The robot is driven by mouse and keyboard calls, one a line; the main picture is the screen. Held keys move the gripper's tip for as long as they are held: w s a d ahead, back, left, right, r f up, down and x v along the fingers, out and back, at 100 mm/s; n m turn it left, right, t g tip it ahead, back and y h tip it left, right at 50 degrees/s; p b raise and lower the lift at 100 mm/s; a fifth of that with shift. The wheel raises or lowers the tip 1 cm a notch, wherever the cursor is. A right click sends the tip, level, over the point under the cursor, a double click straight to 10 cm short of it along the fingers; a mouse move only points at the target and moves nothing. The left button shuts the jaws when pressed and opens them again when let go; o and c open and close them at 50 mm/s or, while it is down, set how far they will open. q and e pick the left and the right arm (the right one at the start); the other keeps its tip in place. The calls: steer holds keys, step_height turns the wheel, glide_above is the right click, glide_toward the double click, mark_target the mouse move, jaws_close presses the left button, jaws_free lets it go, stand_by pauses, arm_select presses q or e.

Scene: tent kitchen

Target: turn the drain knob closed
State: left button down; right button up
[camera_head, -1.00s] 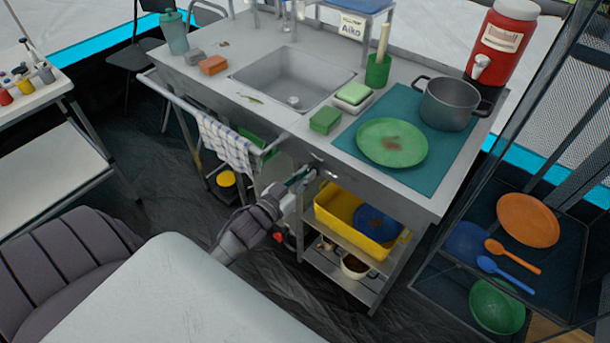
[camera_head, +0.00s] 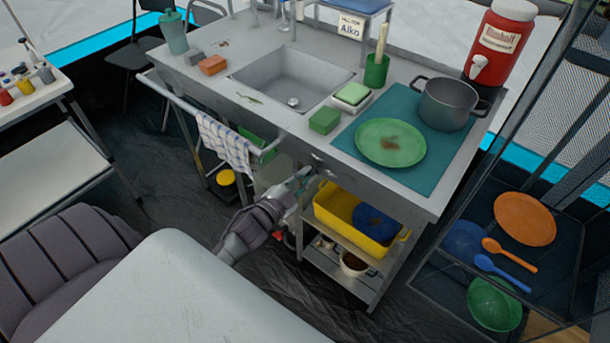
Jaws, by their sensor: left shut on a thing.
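The steel sink counter has a basin (camera_head: 290,82) with a small round drain (camera_head: 293,102) in its floor. My left gripper (camera_head: 305,174) is at the counter's front face, below the basin's right side. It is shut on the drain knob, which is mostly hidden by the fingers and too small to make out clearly. Small dark fittings (camera_head: 318,158) show on the front panel just above and right of the fingertips. My right gripper is not in view.
A checked towel (camera_head: 224,143) hangs on the front rail left of my gripper. A yellow tub (camera_head: 352,216) sits on the shelf close below and right. A green plate (camera_head: 391,142) and a pot (camera_head: 448,103) stand on the counter. A mesh rack stands at the right.

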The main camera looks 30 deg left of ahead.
arm_select(q)
steer(key=m, duration=0.4)
steer(key=shift+d+f+m+b, duration=0.1)
steer(key=shift+f+m+b, duration=0.05)
steer(key=shift+m+b, duration=0.2)
steer(key=m+b, duration=0.1)
steer(key=m, duration=0.3)
steer(key=shift+f+m, duration=0.1)
steer(key=shift+m, duration=0.25)
steer(key=c, duration=1.2)
jaws_free()
steer(key=s, duration=0.8)
steer(key=s+a, duration=0.1)
steer(key=s, duration=0.3)
